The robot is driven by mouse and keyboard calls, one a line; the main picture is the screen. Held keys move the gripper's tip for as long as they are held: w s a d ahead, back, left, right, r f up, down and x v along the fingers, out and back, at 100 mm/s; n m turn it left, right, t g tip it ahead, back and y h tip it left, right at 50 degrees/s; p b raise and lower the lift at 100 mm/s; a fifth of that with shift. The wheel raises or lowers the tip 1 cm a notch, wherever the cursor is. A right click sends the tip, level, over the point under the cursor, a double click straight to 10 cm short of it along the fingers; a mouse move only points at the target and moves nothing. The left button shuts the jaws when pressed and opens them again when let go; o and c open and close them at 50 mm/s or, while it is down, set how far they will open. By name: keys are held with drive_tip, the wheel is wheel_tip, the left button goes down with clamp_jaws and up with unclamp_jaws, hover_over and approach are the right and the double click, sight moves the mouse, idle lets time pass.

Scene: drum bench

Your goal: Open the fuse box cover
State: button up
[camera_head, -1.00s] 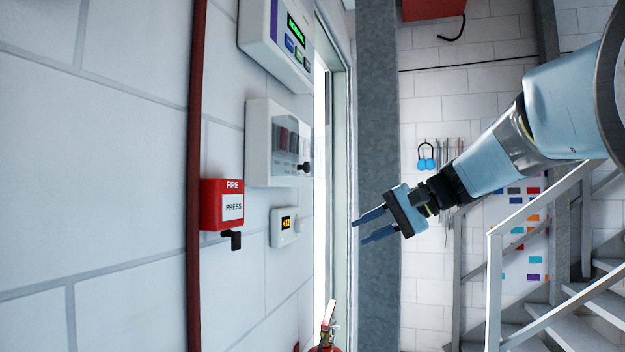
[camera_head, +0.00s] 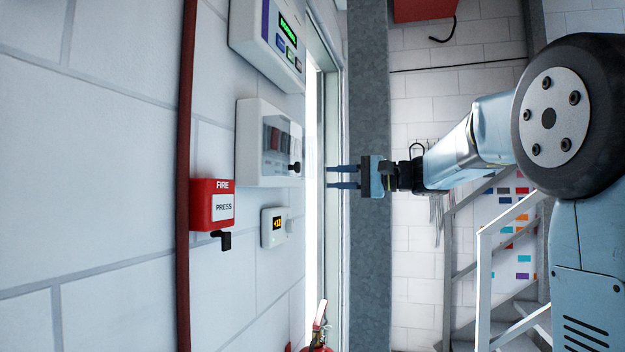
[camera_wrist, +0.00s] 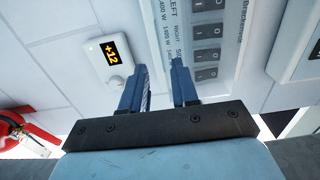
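The fuse box (camera_head: 246,140) is a white box on the wall with a see-through cover (camera_head: 279,133) over its switches. The cover looks closed, with a small black knob (camera_head: 294,167) at its lower right. My gripper (camera_head: 328,177) is open and empty, level with the knob and to its right, with a gap between. In the wrist view my gripper (camera_wrist: 159,68) has its two blue fingers apart, pointing at the fuse box front (camera_wrist: 225,45) with its labels and switch row. The knob cannot be made out there.
A control panel with a green display (camera_head: 262,35) hangs above the fuse box. A thermostat (camera_head: 273,228) is below it, and a red fire call point (camera_head: 212,204) at lower left. A grey column (camera_head: 369,270) stands behind my gripper. A fire extinguisher (camera_head: 318,342) is at the bottom.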

sight(298, 152)
drive_tip(key=x, duration=0.6)
drive_tip(key=shift+c, duration=0.3)
clamp_jaws()
drive_tip(key=shift+f, duration=0.2)
idle(0.8)
